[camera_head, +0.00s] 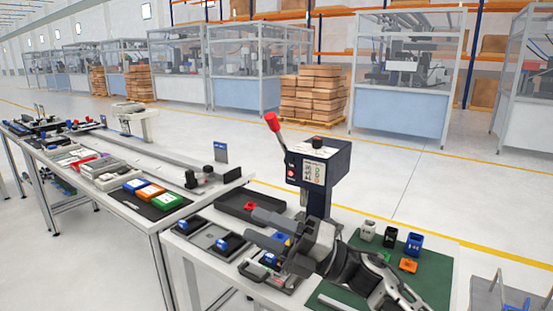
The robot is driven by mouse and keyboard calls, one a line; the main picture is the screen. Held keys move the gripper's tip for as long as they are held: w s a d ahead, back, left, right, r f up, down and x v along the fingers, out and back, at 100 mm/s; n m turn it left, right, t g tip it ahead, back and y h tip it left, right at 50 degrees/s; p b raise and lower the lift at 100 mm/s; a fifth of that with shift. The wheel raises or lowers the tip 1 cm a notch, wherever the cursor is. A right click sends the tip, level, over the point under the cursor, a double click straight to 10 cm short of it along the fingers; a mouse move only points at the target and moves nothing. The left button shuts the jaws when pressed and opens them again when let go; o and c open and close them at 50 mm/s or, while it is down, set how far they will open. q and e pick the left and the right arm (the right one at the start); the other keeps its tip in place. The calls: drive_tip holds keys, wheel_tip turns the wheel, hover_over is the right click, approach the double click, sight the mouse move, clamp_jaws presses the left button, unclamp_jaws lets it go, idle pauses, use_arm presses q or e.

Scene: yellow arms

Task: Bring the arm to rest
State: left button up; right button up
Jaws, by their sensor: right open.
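My right arm comes in from the lower right over the near workbench (190,262). Its gripper (256,226) points left, with its two grey fingers apart and nothing seen between them. The gripper is in front of the dark blue lever press (318,165), above or beside the small trays at the bench's left; its exact height is hard to tell. My left gripper is not in view.
The press has a raised red-tipped lever (272,122). A green mat (432,283) carries several small blocks, including an orange one (408,265). A dark tray (237,203) lies behind the gripper. A longer bench (130,225) stands left.

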drive_tip(key=s+d+f+m+t+h, duration=0.2)
drive_tip(key=d+f+m+t+h, duration=0.45)
drive_tip(key=m, duration=0.65)
drive_tip(key=s+d+f+m+t+h, duration=0.25)
drive_tip(key=f+m+t+h, duration=0.45)
drive_tip(key=f+m, duration=0.5)
drive_tip(key=s+d+f+m+g+h, duration=0.2)
drive_tip(key=s+d+f+m+g, duration=0.2)
drive_tip(key=s+f, duration=0.4)
drive_tip(key=s+d+f+m+g+h, duration=0.3)
drive_tip(key=s+f+m, duration=0.3)
drive_tip(key=s+f, duration=0.3)
drive_tip(key=shift+s+d+f+g+h, duration=0.15)
drive_tip(key=shift+s+d+g+h, duration=0.15)
drive_tip(key=shift+d, duration=0.55)
